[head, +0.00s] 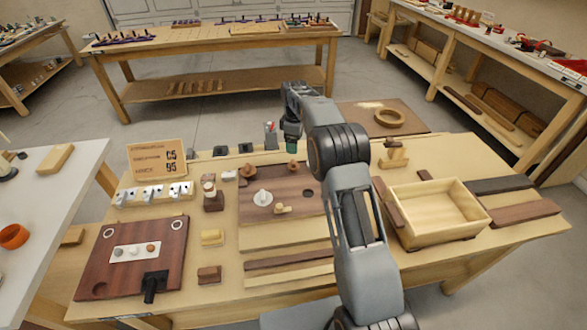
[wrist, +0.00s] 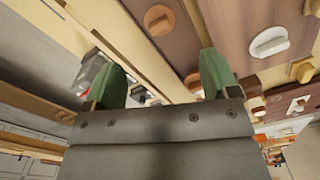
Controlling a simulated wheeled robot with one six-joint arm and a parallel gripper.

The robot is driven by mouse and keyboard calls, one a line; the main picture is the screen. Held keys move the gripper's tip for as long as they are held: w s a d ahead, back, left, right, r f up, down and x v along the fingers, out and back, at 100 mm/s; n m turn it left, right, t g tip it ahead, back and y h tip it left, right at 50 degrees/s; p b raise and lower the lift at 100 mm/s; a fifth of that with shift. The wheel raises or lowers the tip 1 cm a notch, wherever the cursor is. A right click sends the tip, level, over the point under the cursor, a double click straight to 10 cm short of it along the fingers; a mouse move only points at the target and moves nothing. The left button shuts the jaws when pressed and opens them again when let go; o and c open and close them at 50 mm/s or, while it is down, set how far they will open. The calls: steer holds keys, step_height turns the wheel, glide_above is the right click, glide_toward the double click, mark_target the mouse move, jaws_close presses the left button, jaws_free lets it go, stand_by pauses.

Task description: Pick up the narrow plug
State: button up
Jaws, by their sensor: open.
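A dark brown board (head: 290,188) in the middle of the bench carries several knobbed plugs: a white plug (head: 262,198), a small tan plug (head: 283,209) and two brown plugs, one at left (head: 248,171) and one at right (head: 292,168). I cannot tell for sure which is the narrow plug. In the wrist view a brown plug (wrist: 158,20), the white plug (wrist: 269,41) and the tan plug (wrist: 302,71) show beyond the fingers. My gripper (wrist: 163,82) is open with green fingertips and nothing between them. In the head view it hangs near the board's back edge, apart from the plugs.
A pale wooden box (head: 437,212) stands right of my arm. A brown board with a white strip (head: 134,251) lies at left, with a price-like sign (head: 157,158) behind it. Small dark blocks line the bench's back edge. Wooden strips (head: 285,262) lie at the front.

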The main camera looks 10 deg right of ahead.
step_height(320, 180, up, 3)
steer(key=w+n, duration=0.1)
steer(key=n, duration=0.3)
glide_above(293, 161)
steer(key=f, duration=0.8)
steer(key=shift+d+f, duration=0.1)
steer(key=shift+d, duration=0.1)
steer(key=shift+s+a+f+p, duration=0.15)
steer(key=shift+f+p, duration=0.35)
steer(key=shift+f, duration=2.15)
steer(key=shift+c, duration=0.2)
steer(key=c, duration=0.8)
